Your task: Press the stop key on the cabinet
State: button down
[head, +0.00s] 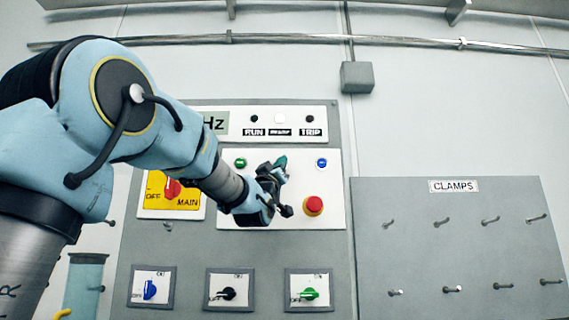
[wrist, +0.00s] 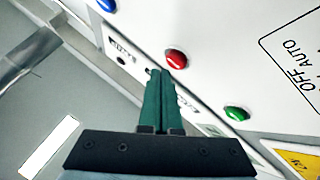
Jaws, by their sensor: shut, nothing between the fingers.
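The grey cabinet (head: 345,290) stands ahead with a white key panel (head: 335,185). In the wrist view, a small red key (wrist: 177,59) sits between a green key (wrist: 237,113) and a blue key (wrist: 107,5). It is likely the stop key, but I read no label on it. In the head view, the green key (head: 240,162) and blue key (head: 322,163) show, while my gripper hides the red one. My gripper (wrist: 157,74) is shut and empty. Its green fingertips are close beside the red key in the picture; I cannot tell whether they touch it.
A red mushroom button (head: 313,205) on a yellow base sits below right of my gripper. A yellow MAIN switch (head: 171,192) is left. Blue (head: 150,289), black (head: 229,293) and green (head: 308,294) knobs line the bottom. A clamps board (head: 455,250) with several hooks is right.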

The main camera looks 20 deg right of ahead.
jog(key=shift+s+a+b, duration=0.35)
jog(key=shift+s+b, duration=0.3)
jog(key=shift+s, duration=0.1)
jog(key=shift+s+a+b, duration=0.35)
jog(key=shift+s+b, duration=0.25)
jog(key=shift+s, duration=0.15)
jog(key=shift+s+a+b, duration=0.35)
jog(key=shift+s+b, duration=0.3)
jog(key=shift+s, duration=0.1)
